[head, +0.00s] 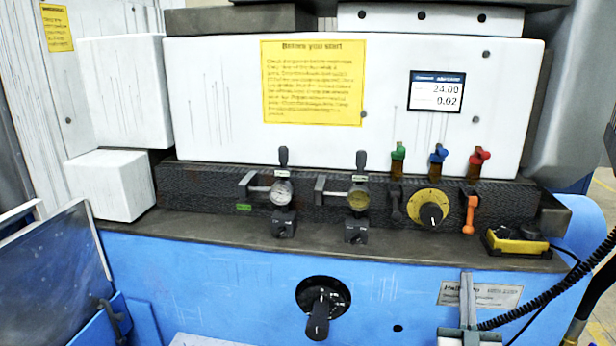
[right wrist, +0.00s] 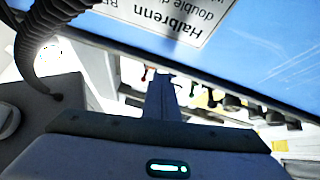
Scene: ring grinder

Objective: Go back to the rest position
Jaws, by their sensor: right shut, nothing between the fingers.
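My right gripper (head: 467,302) shows at the bottom right of the head view, pointing up, in front of the blue lower panel of the grinder (head: 210,290). Its grey fingers are together with nothing between them. In the right wrist view the closed fingers (right wrist: 160,95) show above the dark gripper body, with the blue panel and its label plate at the top. The gripper appears apart from the panel. My left gripper is not in view.
A black crank handle (head: 318,312) sticks out of the blue panel. Two gauges with levers, a yellow dial (head: 428,208) and colored valves line the ledge. A yellow control box (head: 515,243) sits at the right end. A black coiled cable (head: 560,285) runs close beside my right gripper.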

